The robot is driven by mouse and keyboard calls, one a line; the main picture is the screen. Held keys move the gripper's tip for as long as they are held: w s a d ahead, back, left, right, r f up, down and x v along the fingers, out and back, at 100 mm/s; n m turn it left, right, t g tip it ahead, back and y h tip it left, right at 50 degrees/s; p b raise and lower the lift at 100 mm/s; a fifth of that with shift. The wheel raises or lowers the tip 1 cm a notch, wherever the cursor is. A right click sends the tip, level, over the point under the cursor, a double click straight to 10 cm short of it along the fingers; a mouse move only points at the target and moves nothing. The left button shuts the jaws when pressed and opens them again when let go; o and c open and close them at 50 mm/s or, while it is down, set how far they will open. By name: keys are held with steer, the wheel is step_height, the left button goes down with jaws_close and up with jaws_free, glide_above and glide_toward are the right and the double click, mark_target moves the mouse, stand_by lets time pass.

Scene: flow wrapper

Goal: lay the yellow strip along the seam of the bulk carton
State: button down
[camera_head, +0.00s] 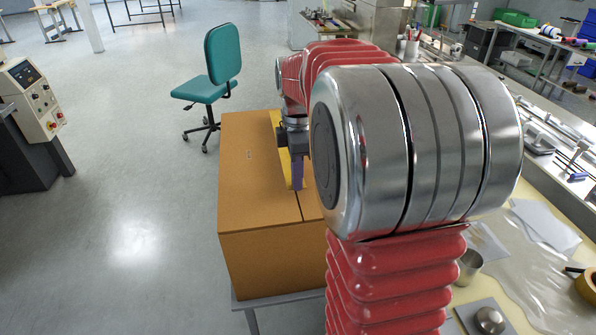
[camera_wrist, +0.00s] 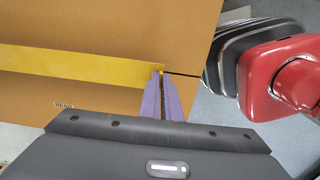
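The bulk carton (camera_head: 250,170) is a large closed brown box on a grey stand; its top also fills much of the wrist view (camera_wrist: 110,25). The yellow strip (camera_wrist: 75,65) runs straight across the carton top, in line with the dark seam (camera_wrist: 185,74) that shows beyond its end. In the head view, the strip (camera_head: 288,172) is partly hidden by my arm. My gripper's purple fingers (camera_wrist: 160,76) are close together with the strip's near end between their tips. Whether the whole strip touches the carton cannot be told.
A workbench (camera_head: 540,215) with a metal cup (camera_head: 469,265) and sheets runs along the right. A teal chair (camera_head: 215,70) stands behind the carton. A control panel (camera_head: 33,100) is at the left. The floor left of the carton is clear.

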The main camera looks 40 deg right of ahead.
steer(key=shift+f, duration=1.2)
stand_by(1.8)
steer(key=c, duration=1.9)
jaws_free()
steer(key=shift+o, duration=0.3)
steer(key=o, duration=0.4)
steer(key=shift+r, duration=0.15)
steer(key=shift+r, duration=3.85)
